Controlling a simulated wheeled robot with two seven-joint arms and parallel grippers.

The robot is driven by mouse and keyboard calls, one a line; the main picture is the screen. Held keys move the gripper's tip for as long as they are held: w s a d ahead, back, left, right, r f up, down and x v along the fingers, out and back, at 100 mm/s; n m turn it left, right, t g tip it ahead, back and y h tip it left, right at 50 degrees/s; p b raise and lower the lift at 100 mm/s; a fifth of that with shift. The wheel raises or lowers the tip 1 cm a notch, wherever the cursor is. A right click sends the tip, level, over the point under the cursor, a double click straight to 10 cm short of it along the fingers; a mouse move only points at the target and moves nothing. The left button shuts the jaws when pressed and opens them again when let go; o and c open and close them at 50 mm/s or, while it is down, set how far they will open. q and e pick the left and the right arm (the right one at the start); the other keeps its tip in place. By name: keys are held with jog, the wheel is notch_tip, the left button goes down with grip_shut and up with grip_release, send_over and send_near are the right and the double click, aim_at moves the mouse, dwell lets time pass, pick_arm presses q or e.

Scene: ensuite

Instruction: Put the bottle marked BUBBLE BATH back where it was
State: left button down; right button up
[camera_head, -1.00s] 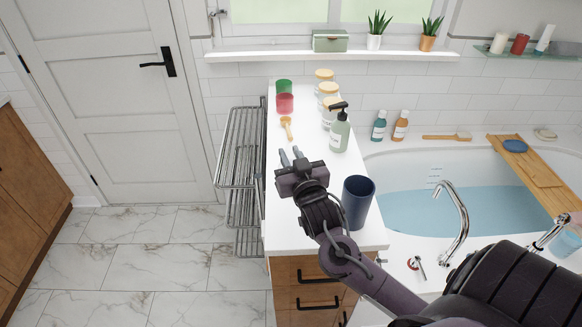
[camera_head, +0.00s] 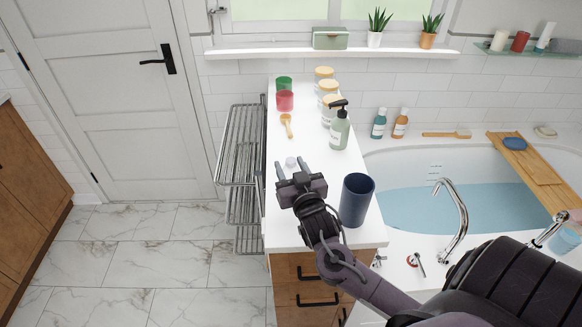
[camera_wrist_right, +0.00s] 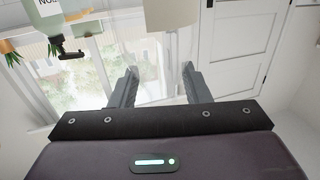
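My right gripper (camera_head: 291,171) is over the white counter (camera_head: 285,233), its fingers spread apart. It also shows open in the right wrist view (camera_wrist_right: 160,78). A small pale object (camera_head: 290,161) shows just beyond the fingertips; its lower part is not clear. A cream cylindrical shape (camera_wrist_right: 172,14) shows beyond the fingers in the wrist view. A green pump bottle (camera_head: 340,130) stands upright on the counter, right of the gripper. A blue bottle (camera_head: 379,125) and an orange bottle (camera_head: 400,125) stand on the tub ledge. I cannot read BUBBLE BATH on any label. My left gripper is out of view.
A dark blue cup (camera_head: 356,200) stands close right of my right gripper. Red (camera_head: 285,102) and green (camera_head: 284,84) cups, a wooden brush (camera_head: 286,124) and lidded jars (camera_head: 328,92) occupy the back. A wire rack (camera_head: 238,150) borders the counter's left; the front left is clear.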

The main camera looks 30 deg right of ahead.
jog(key=shift+r, duration=0.1)
jog(key=b+v, duration=0.3)
jog(key=v, duration=0.9)
jog(key=shift+r, duration=0.15)
